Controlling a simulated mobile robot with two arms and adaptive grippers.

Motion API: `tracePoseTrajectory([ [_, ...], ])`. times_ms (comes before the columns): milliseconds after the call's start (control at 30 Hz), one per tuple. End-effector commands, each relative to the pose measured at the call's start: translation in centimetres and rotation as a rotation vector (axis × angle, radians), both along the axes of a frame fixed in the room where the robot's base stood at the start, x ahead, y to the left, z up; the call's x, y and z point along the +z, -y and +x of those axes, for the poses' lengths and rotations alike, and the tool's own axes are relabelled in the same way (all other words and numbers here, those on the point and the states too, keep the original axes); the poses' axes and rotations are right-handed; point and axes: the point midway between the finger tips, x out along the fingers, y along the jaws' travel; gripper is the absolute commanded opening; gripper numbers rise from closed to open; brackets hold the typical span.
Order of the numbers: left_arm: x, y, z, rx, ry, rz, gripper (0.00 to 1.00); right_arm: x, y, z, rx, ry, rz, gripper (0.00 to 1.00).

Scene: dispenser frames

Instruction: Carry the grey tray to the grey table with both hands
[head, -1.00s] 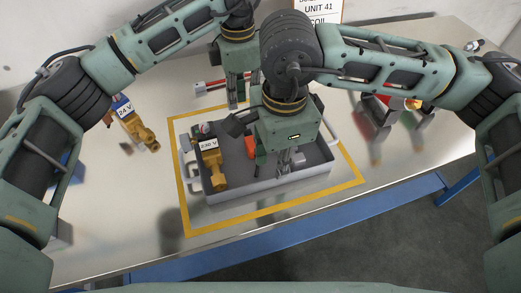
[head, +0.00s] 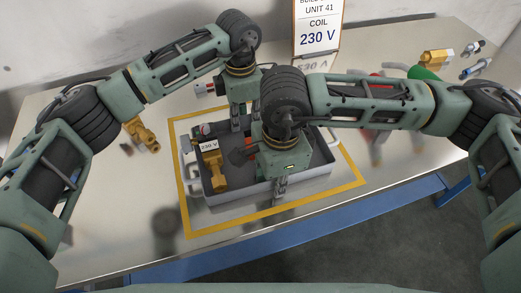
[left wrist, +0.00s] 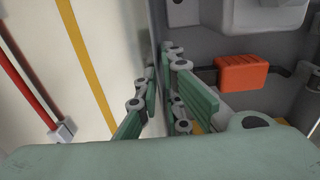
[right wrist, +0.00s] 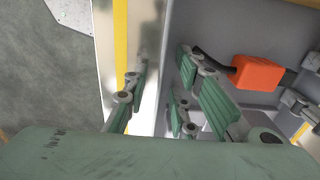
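The grey tray (head: 315,177) sits on a metal-topped bench inside a yellow outline. It holds a brass valve (head: 216,175) with a 230 V label and an orange part (right wrist: 257,72). My left gripper (head: 241,123) is at the tray's far wall, with one finger on each side of it in the left wrist view (left wrist: 162,85). My right gripper (head: 280,188) is at the near wall, its fingers apart on both sides of the wall in the right wrist view (right wrist: 160,85). Both look open around the walls. My arms hide part of the tray's inside. I cannot make out a separate grey table.
The bench top (head: 100,235) is clear at the front left. Another brass valve (head: 143,133) lies left of the tray. A 230 V sign (head: 318,30) stands behind. Brass and other parts (head: 437,57) lie at the back right. A blue frame rail (head: 400,195) runs below the front edge.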

Motion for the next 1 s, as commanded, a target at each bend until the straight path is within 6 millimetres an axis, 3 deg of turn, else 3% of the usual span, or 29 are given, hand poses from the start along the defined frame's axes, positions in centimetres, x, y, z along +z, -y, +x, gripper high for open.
tracePoseTrajectory([
  [100,0.0,0.0,0.0,0.0,0.0,0.0,0.05,0.0,0.01,-0.01,0.0,0.0,0.0,0.22],
  [167,0.01,0.0,0.0,0.0,0.0,0.0,0.0,0.0,0.01,-0.01,0.0,-0.001,0.0,0.17],
  [367,0.05,0.01,0.01,0.0,0.0,0.0,0.0,0.02,0.02,-0.02,0.0,-0.001,0.0,0.0],
  [1000,0.16,0.0,0.06,0.001,0.002,0.0,0.0,0.07,-0.01,0.02,-0.001,0.0,0.0,0.0],
])
